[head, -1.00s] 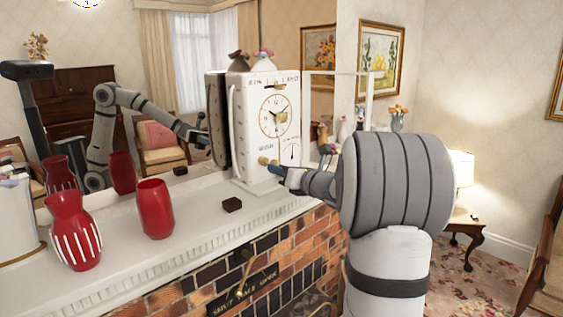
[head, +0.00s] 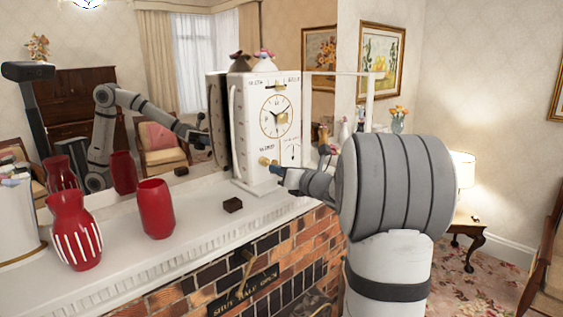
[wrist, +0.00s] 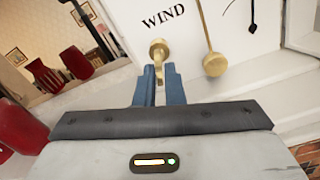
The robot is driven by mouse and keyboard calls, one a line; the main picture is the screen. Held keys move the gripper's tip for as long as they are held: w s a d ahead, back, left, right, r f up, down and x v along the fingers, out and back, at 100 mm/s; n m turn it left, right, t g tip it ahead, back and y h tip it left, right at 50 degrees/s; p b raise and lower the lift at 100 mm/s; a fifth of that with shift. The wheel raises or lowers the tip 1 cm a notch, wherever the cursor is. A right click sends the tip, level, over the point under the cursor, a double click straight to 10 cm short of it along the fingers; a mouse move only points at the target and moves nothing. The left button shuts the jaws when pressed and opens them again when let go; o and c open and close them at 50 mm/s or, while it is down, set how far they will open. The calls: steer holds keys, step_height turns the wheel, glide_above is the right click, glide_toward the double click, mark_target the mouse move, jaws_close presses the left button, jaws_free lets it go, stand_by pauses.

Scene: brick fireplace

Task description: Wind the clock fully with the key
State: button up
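The white clock (head: 252,120) stands upright on the mantel, with a gold-rimmed dial (head: 275,116) above. The word WIND is on its front in the wrist view. The brass key (wrist: 158,50) is at the clock's front below that word; its round part also shows in the head view (head: 264,161). My gripper (wrist: 158,73) has its blue fingertips close together on either side of the key's narrow part, and it seems shut on it. In the head view my gripper (head: 277,169) is at the clock's lower front. The key's far end is hidden.
A brass pendulum bob (wrist: 215,65) hangs just right of the key. A striped red vase (head: 74,230), a plain red vase (head: 157,209) and a small dark block (head: 233,205) stand on the mantel (head: 190,225). A mirror behind repeats the scene.

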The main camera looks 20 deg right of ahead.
jaws_close()
steer(key=shift+r+m+p, duration=0.25)
steer(key=shift+m+p, duration=0.25)
steer(key=shift+p, duration=0.25)
steer(key=m+p, duration=0.2)
steer(key=p, duration=0.1)
steer(key=shift+a+m, duration=0.1)
steer(key=shift+m, duration=0.3)
steer(key=shift+m+p, duration=0.4)
steer(key=shift+p, duration=0.1)
